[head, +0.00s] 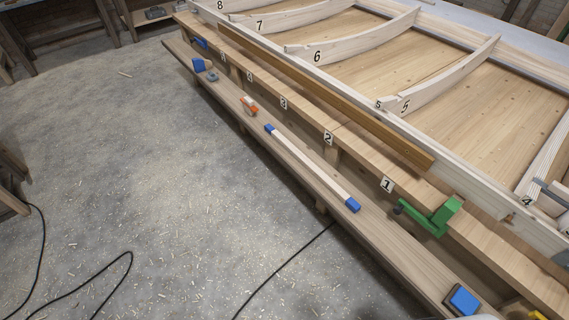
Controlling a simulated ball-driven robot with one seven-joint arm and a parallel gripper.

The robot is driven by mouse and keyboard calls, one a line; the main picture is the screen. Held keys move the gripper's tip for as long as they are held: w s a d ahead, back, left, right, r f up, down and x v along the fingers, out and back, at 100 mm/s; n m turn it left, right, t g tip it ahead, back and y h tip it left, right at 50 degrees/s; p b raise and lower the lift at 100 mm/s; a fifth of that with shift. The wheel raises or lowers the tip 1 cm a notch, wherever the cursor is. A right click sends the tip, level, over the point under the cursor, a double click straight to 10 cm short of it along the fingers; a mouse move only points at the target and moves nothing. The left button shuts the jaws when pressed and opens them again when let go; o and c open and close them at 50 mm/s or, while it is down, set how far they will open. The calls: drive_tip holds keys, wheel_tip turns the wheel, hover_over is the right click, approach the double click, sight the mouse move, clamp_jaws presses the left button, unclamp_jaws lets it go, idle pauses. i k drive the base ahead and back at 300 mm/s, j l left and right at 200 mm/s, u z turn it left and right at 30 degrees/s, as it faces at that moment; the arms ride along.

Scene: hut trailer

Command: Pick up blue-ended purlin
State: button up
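The blue-ended purlin (312,166) is a slim pale wooden bar with a blue block at each end. It lies along the narrow lower shelf (390,238) in the head view. One blue end is at the upper left, the other at the lower right beneath label 1. Nothing covers it. My gripper does not show in this view.
A green clamp (432,215) stands on the bench edge right of the purlin. An orange-ended piece (249,106) and blue blocks (462,300) lie on the shelf. A brown beam (325,95) lies above, beside numbered ribs. The floor at left is mostly clear, with black cables (90,285).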

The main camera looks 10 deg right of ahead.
sight(351, 204)
drive_tip(key=i+j+z, duration=0.1)
drive_tip(key=i+j, duration=0.4)
drive_tip(key=i, duration=0.25)
drive_tip(key=i+j, duration=0.5)
drive_tip(key=i, duration=0.2)
drive_tip(key=i+j+z, duration=0.15)
drive_tip(key=i+j, duration=0.4)
drive_tip(key=i, duration=0.2)
